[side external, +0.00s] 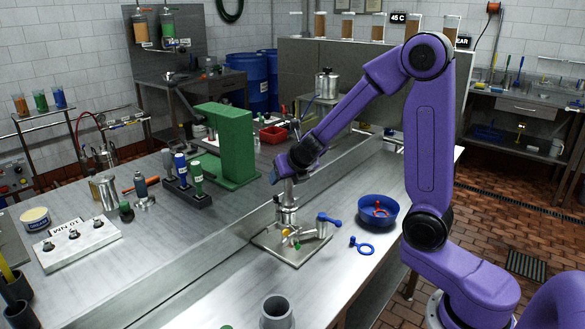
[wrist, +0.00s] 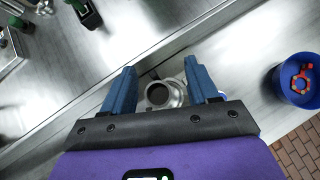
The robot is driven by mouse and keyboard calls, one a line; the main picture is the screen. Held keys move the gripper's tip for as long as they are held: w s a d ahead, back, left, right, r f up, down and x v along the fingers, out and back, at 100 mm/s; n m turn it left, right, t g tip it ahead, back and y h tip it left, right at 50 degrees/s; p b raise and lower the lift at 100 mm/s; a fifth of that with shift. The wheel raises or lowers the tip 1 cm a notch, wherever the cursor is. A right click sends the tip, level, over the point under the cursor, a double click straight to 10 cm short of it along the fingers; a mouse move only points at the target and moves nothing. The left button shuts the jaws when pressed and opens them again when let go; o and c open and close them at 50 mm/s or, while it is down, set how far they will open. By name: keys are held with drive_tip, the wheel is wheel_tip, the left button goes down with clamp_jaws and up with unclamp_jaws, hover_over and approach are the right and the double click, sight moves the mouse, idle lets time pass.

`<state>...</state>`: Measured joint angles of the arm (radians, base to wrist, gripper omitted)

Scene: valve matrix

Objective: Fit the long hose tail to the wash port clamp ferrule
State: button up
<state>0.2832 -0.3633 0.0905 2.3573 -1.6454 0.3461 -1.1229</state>
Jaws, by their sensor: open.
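My gripper (side external: 282,174) is open, pointing down over the steel valve assembly (side external: 288,252) on the bench. In the wrist view, its two blue fingers (wrist: 161,72) stand either side of a round steel fitting (wrist: 178,92) with a dark open bore. A gap shows at the left finger; the right finger looks close to the fitting, and contact cannot be told. In the side view an upright steel piece (side external: 287,198) rises from the assembly to the fingers. I cannot tell whether it is the long hose tail, the wash port ferrule, or both joined.
A blue-handled part (side external: 328,219) sits at the assembly's right. A blue ring-shaped part (side external: 362,246) lies on the bench near a blue bowl (side external: 378,220) holding a red ring (side external: 380,210). A green block (side external: 222,147) stands behind left. A grey cup (side external: 277,312) stands in front.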

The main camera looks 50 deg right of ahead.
drive_tip(key=v, duration=1.7)
drive_tip(key=s+a+f+m+g+y, duration=0.1)
drive_tip(key=s+a+f+m+g, duration=0.1)
drive_tip(key=s+f+m, duration=0.2)
drive_tip(key=s+a+f+m+g+y, duration=0.1)
drive_tip(key=s+a+f+m+g, duration=0.2)
drive_tip(key=s+m, duration=0.5)
drive_tip(key=s+a+f+m+g+y, duration=0.2)
drive_tip(key=s+f+m, duration=0.3)
drive_tip(key=s, duration=0.5)
drive_tip(key=shift+s+a+f+m+g, duration=0.4)
drive_tip(key=shift+a+m+g, duration=0.1)
drive_tip(key=shift+m, duration=0.3)
